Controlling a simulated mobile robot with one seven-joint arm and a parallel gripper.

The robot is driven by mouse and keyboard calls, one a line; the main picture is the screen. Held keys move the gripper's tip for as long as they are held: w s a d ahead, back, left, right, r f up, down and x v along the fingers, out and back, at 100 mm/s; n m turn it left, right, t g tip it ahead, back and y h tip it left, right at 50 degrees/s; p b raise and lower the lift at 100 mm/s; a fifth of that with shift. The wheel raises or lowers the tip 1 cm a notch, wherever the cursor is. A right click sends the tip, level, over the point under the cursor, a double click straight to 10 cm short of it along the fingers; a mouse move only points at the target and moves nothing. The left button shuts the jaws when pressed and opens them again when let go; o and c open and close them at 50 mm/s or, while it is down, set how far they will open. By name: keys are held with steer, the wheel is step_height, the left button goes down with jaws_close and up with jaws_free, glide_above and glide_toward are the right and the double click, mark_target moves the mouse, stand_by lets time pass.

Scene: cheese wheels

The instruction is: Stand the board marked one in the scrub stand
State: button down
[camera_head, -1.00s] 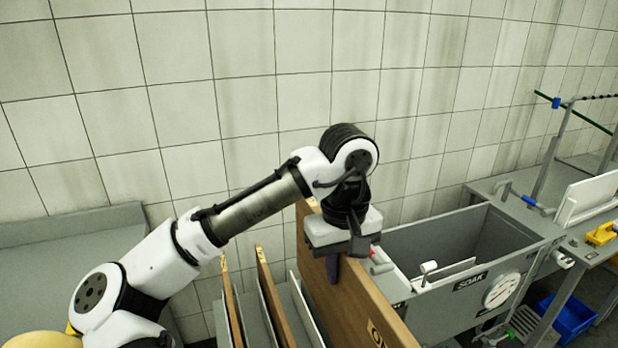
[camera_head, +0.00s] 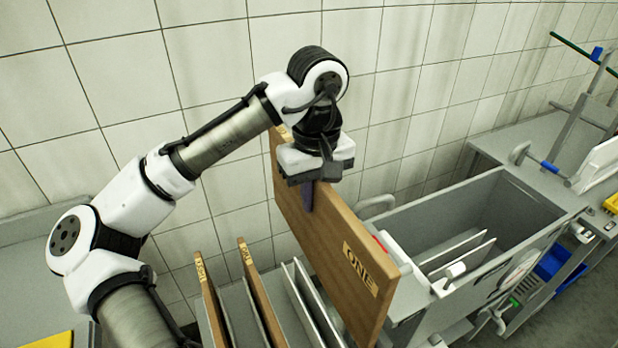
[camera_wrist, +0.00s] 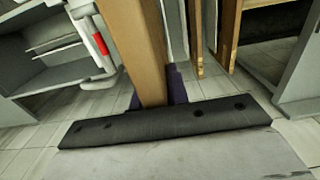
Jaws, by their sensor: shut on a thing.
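The wooden board marked ONE (camera_head: 335,240) is held upright by its top edge, its label facing me. My gripper (camera_head: 307,193) is shut on it, with a purple finger against its face. In the wrist view the board (camera_wrist: 135,40) runs between the two purple fingers of my gripper (camera_wrist: 157,92). The board's lower edge is out of view, so I cannot tell its clearance below. I cannot surely identify the scrub stand; a bench (camera_head: 535,140) with a blue-handled bar and a white board is at the far right.
A rack at the bottom holds two other wooden boards (camera_head: 210,300) (camera_head: 260,298) and thin white panels (camera_head: 312,308). A grey soak tank (camera_head: 520,195) with white boards inside stands to the right. A tiled wall is behind. A blue bin (camera_head: 556,262) is low at right.

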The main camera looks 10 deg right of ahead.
mark_target(314, 268)
steer(key=shift+w, duration=0.1)
steer(key=shift+s+f, duration=0.2)
steer(key=shift+f, duration=0.55)
steer(key=shift+w+f, duration=0.1)
steer(key=shift+f, duration=6.9)
step_height(314, 268, down, 6)
steer(key=b, duration=0.5)
steer(key=shift+r, duration=0.15)
steer(key=shift+f+b, duration=3.25)
steer(key=shift+f, duration=2.25)
steer(key=c, duration=1.3)
jaws_free()
